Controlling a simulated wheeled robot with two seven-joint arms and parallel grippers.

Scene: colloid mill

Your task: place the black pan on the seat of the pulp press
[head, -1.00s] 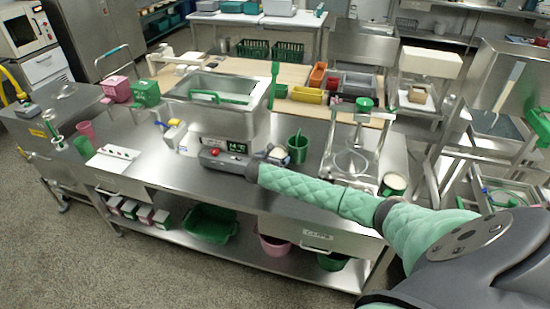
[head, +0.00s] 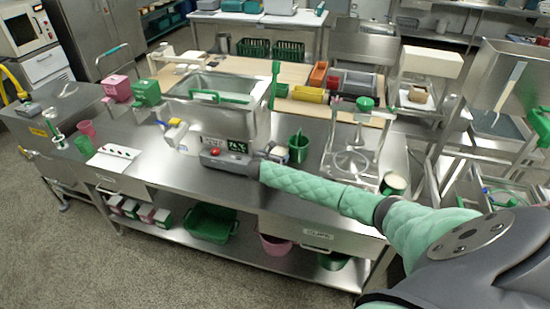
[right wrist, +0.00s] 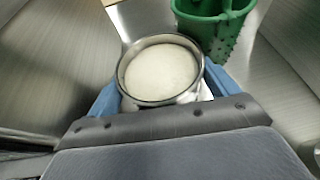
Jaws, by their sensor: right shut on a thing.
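A round pan (right wrist: 160,68) with a dark metal rim and pale contents sits between the blue fingers of my right gripper (right wrist: 162,82) in the right wrist view. The gripper is shut on it. In the head view my right gripper (head: 270,153) is over the steel counter, just left of the green cup, and the pan (head: 279,152) shows only as a small pale disc. The pulp press (head: 356,135) appears to be the light frame with a green top knob to the right; its round seat (head: 351,161) looks empty. My left gripper is not in view.
A green cup (head: 298,149) stands close beside the pan; it also shows in the right wrist view (right wrist: 215,28). A pale-filled pot (head: 393,184) stands right of the press.

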